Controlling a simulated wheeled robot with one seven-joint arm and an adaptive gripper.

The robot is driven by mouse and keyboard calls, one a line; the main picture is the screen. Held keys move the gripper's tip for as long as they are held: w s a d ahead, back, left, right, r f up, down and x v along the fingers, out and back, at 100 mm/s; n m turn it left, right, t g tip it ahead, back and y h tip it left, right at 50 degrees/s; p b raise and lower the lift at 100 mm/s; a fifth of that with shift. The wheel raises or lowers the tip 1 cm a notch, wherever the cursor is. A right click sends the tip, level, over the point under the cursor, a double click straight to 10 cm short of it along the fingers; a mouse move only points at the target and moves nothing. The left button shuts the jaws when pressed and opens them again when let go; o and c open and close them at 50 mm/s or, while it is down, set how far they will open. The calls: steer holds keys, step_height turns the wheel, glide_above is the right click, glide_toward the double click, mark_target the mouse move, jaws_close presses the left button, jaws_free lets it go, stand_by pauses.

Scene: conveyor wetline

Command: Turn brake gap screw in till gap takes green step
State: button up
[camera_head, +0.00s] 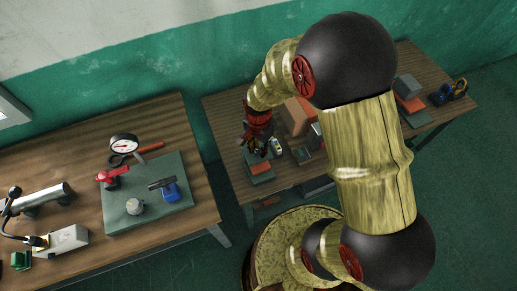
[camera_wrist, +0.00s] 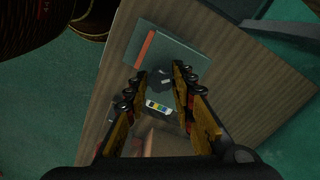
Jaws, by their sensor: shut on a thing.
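My gripper (camera_head: 257,142) points down over the right-hand table, at its left end. In the wrist view my gripper (camera_wrist: 161,76) has its fingertips around a small dark knob (camera_wrist: 163,82), which looks like the brake gap screw. The fingers hide much of it. A green-grey plate (camera_wrist: 178,48) with an orange-red strip (camera_wrist: 147,48) lies beyond the fingertips. A small stepped gauge (camera_wrist: 158,107) with blue, yellow and pale bands lies below the knob between the fingers; it also shows in the head view (camera_head: 277,147). I cannot tell whether it touches the brake. The gap is too small to see.
The right-hand table (camera_head: 226,112) also carries an orange-brown block (camera_head: 294,118) close to my gripper and a grey-and-orange block (camera_head: 409,92) further right. A gap separates the tables.

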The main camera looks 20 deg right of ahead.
stand_by(0.3)
steer(key=shift+m, duration=1.9)
steer(key=shift+m+p, duration=0.35)
steer(key=shift+m, duration=1.35)
steer(key=m, duration=0.3)
